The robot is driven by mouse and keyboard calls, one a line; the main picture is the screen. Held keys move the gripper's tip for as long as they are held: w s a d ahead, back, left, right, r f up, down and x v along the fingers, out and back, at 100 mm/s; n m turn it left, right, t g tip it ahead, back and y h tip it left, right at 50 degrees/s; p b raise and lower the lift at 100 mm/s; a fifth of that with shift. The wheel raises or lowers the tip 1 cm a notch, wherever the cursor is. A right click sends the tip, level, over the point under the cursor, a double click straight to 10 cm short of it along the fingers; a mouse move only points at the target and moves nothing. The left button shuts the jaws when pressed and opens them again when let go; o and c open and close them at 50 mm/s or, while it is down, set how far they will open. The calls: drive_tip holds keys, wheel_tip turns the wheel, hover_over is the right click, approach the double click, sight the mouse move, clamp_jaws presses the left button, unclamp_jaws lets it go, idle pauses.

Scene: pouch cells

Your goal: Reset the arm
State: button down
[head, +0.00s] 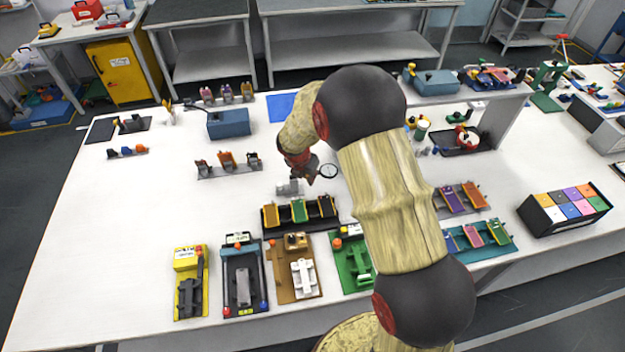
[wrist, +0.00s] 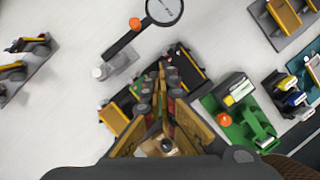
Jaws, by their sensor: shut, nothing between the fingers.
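My gripper (head: 309,180) hangs above the white table (head: 120,230), near its middle, at the end of my bent arm. In the wrist view my gripper's fingers (wrist: 158,85) come together at the tips with nothing between them. Below and beyond them lies a dark rack with orange and green trays (wrist: 115,118), which also shows in the head view (head: 270,215). A round magnifier with a black rim (wrist: 164,10) stands close by on a small grey base. My arm hides part of the table's middle right.
Yellow (head: 183,255), black (head: 232,252), brown (head: 280,280) and green (head: 348,255) fixtures line the front edge. A blue box (head: 229,124) stands at the back. A box of coloured blocks (head: 535,218) stands at right. The left of the table is mostly clear.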

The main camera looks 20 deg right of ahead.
drive_tip(key=shift+s+a+r, duration=0.1)
drive_tip(key=shift+r, duration=0.2)
drive_tip(key=s+f+m+g, duration=0.2)
drive_tip(key=s+m, duration=0.4)
drive_tip(key=m, duration=0.2)
drive_tip(key=s+a+r+m+t+y+b, duration=0.1)
drive_tip(key=s+a+r+m+b, duration=0.3)
drive_tip(key=s+r+m, duration=0.5)
drive_tip(key=s+a+r+m+t+y+b, duration=0.2)
drive_tip(key=s+r+m, duration=0.7)
drive_tip(key=s, duration=1)
wheel_tip(320, 180, up, 4)
drive_tip(key=a+t+b, duration=0.1)
drive_tip(key=a+b, duration=0.1)
drive_tip(key=shift+r+t+b, duration=0.25)
drive_tip(key=shift+t+b, duration=0.05)
drive_tip(key=shift+t, duration=0.1)
